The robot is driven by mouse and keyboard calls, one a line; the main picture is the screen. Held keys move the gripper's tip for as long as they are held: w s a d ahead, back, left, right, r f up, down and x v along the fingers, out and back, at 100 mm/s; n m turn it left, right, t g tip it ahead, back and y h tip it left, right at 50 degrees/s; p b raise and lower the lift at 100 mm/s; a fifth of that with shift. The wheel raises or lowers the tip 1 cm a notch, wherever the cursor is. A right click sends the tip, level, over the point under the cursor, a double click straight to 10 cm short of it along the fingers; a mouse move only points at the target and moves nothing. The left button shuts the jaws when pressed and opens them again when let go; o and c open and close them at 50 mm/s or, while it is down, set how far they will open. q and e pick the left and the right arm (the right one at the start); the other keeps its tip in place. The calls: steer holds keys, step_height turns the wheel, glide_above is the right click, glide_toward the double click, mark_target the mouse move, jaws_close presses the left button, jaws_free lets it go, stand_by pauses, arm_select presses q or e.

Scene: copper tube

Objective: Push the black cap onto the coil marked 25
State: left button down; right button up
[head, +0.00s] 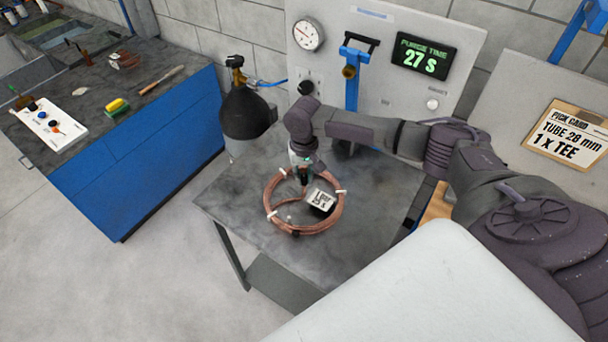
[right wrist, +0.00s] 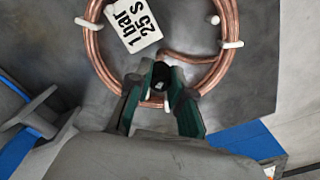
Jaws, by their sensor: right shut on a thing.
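The copper coil (head: 338,222) lies on the grey table with white ties around it. A length of tube curves across the inside of the ring. My right gripper (head: 304,176) is at the coil's far side, fingers pointing down. In the right wrist view it (right wrist: 162,84) is shut on a small dark piece that looks like the black cap (right wrist: 161,83), mostly hidden by the fingers. I cannot tell whether it touches a tube end. My left gripper is out of view.
A white tray (head: 52,138) with several small coloured caps is on the blue bench at left, near a yellow sponge (head: 116,106). A black gas cylinder (head: 244,110) stands behind the table (head: 245,215). A panel (head: 380,25) with gauge and timer rises behind.

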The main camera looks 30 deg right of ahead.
mark_target(304, 184)
steer(key=shift+f+b, duration=0.45)
steer(key=shift+f, duration=1.3)
steer(key=o, duration=0.8)
steer(key=shift+c, duration=0.2)
steer(key=shift+r, duration=0.1)
step_height(304, 184, up, 12)
steer(key=shift+f, duration=0.1)
